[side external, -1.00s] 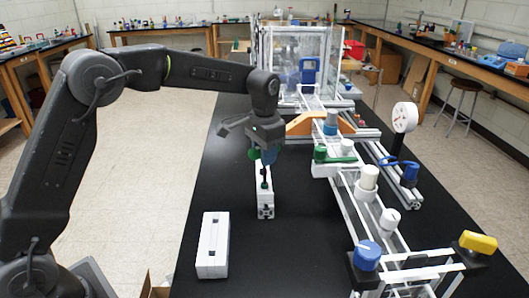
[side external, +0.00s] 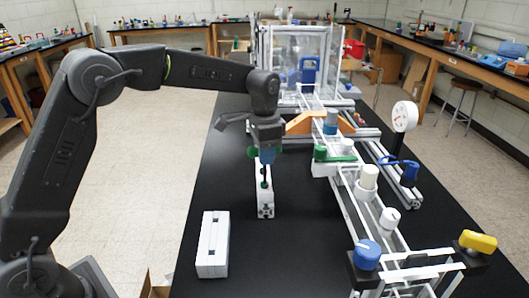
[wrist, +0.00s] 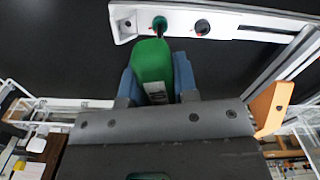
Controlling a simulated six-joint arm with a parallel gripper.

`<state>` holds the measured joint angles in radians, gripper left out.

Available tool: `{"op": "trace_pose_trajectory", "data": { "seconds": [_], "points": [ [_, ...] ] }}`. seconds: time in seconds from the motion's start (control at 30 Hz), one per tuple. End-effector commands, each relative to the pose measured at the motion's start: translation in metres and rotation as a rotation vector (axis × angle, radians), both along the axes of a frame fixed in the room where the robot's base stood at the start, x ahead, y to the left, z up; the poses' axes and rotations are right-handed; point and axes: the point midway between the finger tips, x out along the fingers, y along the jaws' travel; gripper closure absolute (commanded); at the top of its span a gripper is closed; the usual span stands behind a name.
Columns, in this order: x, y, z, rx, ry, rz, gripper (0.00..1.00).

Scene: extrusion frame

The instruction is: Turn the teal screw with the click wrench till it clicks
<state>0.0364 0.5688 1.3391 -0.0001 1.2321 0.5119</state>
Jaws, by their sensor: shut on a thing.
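The click wrench has a green handle (wrist: 152,62), held between the two blue fingers of my gripper (wrist: 156,88). In the side view my gripper (side external: 266,140) points down over a white extrusion bar (side external: 265,198), with green wrench parts showing beside the fingers. The wrench's dark shaft (side external: 265,173) reaches down to the bar. In the wrist view a small teal round head, which looks like the teal screw (wrist: 159,22), sits on the bar (wrist: 180,12) just beyond the handle. I cannot tell whether the wrench tip is seated on it.
A dark hole (wrist: 202,27) lies beside the teal head on the bar. A white slotted block (side external: 213,245) stands nearer on the black table. To the right is the aluminium frame with an orange bracket (side external: 303,124), a blue knob (side external: 367,254) and a gauge (side external: 404,116).

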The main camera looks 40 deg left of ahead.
Motion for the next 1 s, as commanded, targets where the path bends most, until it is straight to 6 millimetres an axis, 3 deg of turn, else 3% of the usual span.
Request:
{"op": "trace_pose_trajectory", "data": {
  "seconds": [0.13, 0.4, 1.0],
  "points": [
    [-0.0006, 0.0001, -0.0024, 0.001, 0.005, -0.097, 1.00],
    [-0.0007, 0.0002, -0.0027, 0.001, 0.005, -0.112, 1.00],
    [-0.0006, 0.0003, -0.0034, 0.001, 0.007, -0.334, 1.00]
  ]
}}
